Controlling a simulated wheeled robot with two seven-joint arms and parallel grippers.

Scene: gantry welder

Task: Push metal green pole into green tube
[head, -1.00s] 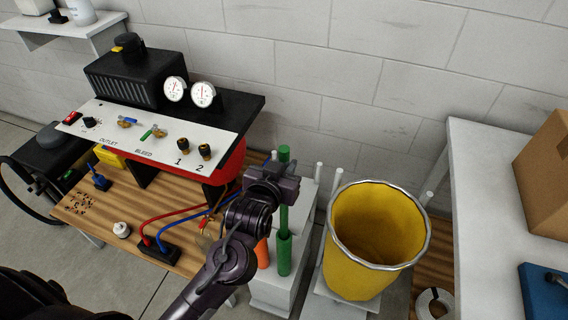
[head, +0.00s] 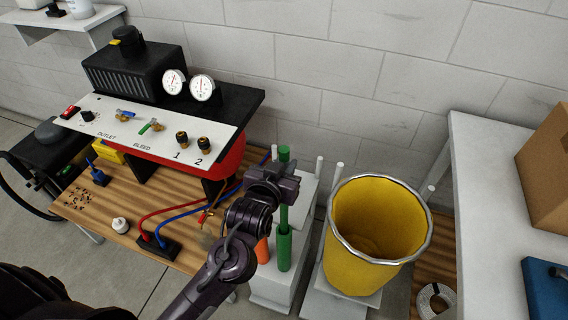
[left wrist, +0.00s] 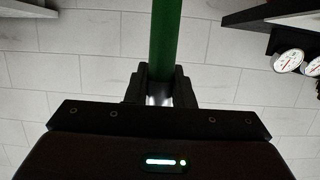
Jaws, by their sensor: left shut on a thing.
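The green metal pole (head: 284,216) stands upright, its top showing above my left gripper (head: 284,181). My left gripper is shut on the pole, and the left wrist view also shows the pole (left wrist: 166,40) between the fingers (left wrist: 165,85). The green tube (head: 284,250) stands upright on a white stand directly below. The pole's lower end meets the tube's top or sits inside it; how deep cannot be told. An orange tube (head: 263,250) stands just left of the green tube, partly behind my arm. My right gripper is not in view.
A yellow bin (head: 372,235) with a metal rim stands close on the right. A wooden bench (head: 110,215) with a gauge panel (head: 150,130), red and blue cables (head: 165,235) lies left. A white table (head: 490,220) is at far right. A block wall rises behind.

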